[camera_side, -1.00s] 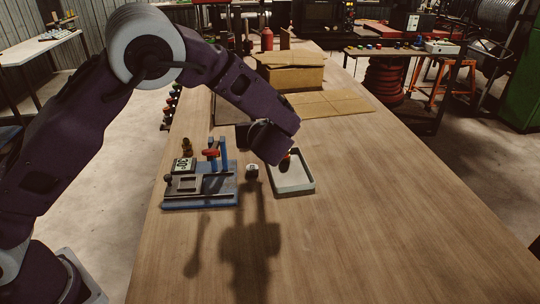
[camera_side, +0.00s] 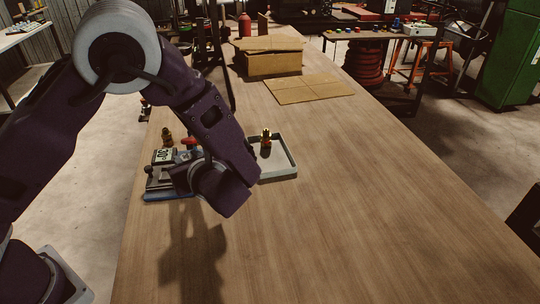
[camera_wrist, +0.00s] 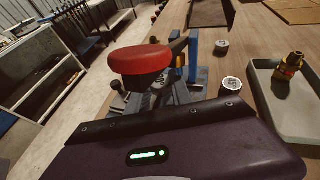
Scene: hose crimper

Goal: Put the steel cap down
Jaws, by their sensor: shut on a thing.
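The purple body of my gripper (camera_side: 232,190) is low over the table, in front of the blue-based crimper (camera_side: 168,195). In the wrist view its housing (camera_wrist: 170,148) fills the bottom. It is shut, by the task on the steel cap, but the fingers and what they hold are hidden. In the wrist view two small round silver pieces stand on the table, one farther off (camera_wrist: 222,47) and one nearer the housing (camera_wrist: 231,84). The crimper's red handle (camera_wrist: 140,60) is just beyond the housing at the left.
A pale shallow tray (camera_side: 293,165) holds a brass fitting (camera_side: 266,140). A brass piece (camera_side: 167,136) stands behind the crimper. A cardboard box (camera_side: 272,62) and a flat cardboard sheet (camera_side: 308,88) lie farther back. The table is bare to the right and front.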

